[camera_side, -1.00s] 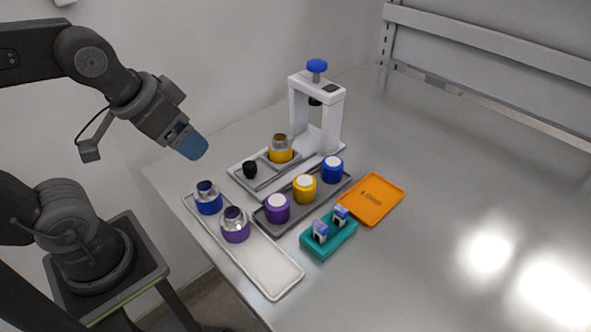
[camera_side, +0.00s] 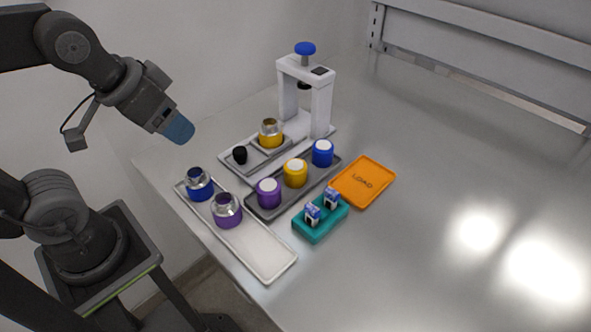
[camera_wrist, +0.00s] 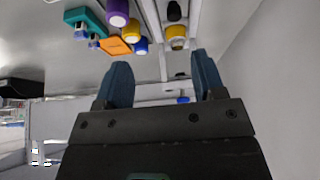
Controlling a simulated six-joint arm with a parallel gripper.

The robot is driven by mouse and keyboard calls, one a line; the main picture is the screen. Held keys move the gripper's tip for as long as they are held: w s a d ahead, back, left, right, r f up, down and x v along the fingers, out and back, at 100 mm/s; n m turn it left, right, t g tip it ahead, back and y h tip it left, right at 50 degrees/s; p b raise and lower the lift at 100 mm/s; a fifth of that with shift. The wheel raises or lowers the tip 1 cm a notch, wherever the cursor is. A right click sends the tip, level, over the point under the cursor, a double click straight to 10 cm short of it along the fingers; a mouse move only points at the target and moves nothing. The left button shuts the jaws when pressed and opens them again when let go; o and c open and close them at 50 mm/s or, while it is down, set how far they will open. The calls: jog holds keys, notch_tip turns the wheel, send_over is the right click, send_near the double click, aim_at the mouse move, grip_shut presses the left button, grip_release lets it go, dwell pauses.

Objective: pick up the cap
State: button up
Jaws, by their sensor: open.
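Three coloured cylinders with white tops, which look like caps, stand in a dark grey tray (camera_side: 251,203): purple (camera_side: 268,192), yellow (camera_side: 295,172) and blue (camera_side: 322,152). They also show at the top of the wrist view as purple (camera_wrist: 117,12), yellow (camera_wrist: 131,33) and blue (camera_wrist: 141,45). A small black knob-like piece (camera_side: 240,155) sits on the press base; I cannot tell which piece the task calls the cap. My gripper (camera_side: 180,128) is open and empty, raised above and left of the parts. Its blue fingers (camera_wrist: 160,75) stand apart in the wrist view.
A white press (camera_side: 321,100) with a blue knob holds a yellow metal-topped fitting (camera_side: 271,133). Blue (camera_side: 199,185) and purple (camera_side: 227,212) fittings stand in a white tray (camera_side: 262,262). A teal block (camera_side: 321,226) and orange tray (camera_side: 362,183) lie right. The table's right is clear.

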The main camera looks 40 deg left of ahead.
jog(key=w+d+r+m+g, duration=0.2)
jog(key=w+d+m+g, duration=0.1)
jog(key=w+m, duration=0.5)
jog(key=m+g, duration=0.3)
jog(key=m, duration=0.7)
send_over(295, 165)
notch_tip(295, 165, down, 6)
jog(key=f, duration=0.8)
jog(key=shift+w+d+f, duration=0.15)
jog(key=shift+w+d, duration=0.05)
jog(key=shift+d, duration=0.05)
jog(key=f, duration=0.4)
jog(key=shift+s+a, duration=0.2)
jog(key=shift+a, duration=0.05)
jog(key=shift+f, duration=0.6)
jog(key=shift+c, duration=0.4)
jog(key=c, duration=0.6)
